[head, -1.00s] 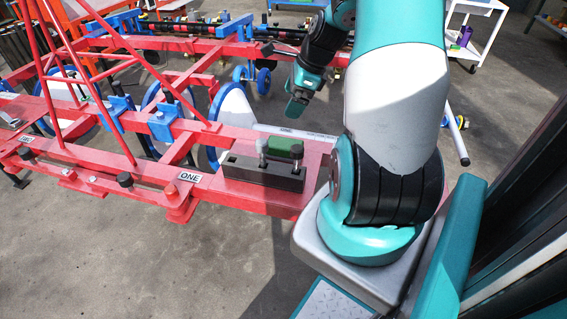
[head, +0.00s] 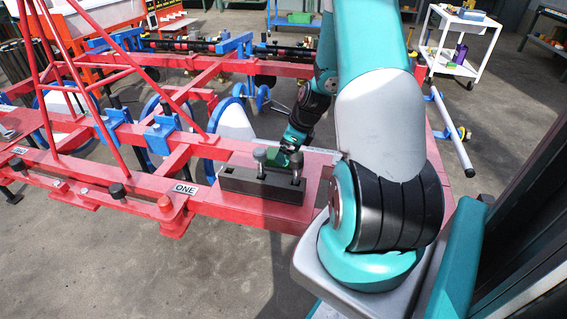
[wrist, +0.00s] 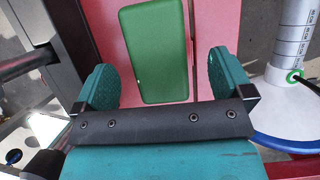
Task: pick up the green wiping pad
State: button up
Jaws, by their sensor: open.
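The green wiping pad (wrist: 154,52) lies flat on the red frame's end plate, seen from above in the wrist view. In the head view the pad (head: 287,155) is mostly hidden behind two grey-topped posts and beside my gripper. My gripper (wrist: 172,84) is open and empty in the wrist view, with its teal fingertips on either side of the pad's near end. The gap between the fingers is wider than the pad. In the head view my gripper (head: 294,140) is low over the plate, close to the pad. I cannot tell its exact height.
A dark slotted block (head: 262,186) with two upright posts (head: 260,163) stands on the red frame (head: 225,205) in front of the pad. A white cone-shaped wheel with a blue rim (wrist: 288,125) is at the right in the wrist view. A white cart (head: 462,45) stands far back right.

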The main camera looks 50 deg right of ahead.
jog(key=shift+b+x, duration=0.4)
jog(key=shift+x, duration=1.8)
jog(key=shift+s+a+f, duration=0.1)
jog(key=shift+s+f, duration=0.05)
jog(key=shift+f, duration=0.05)
jog(key=c, duration=1)
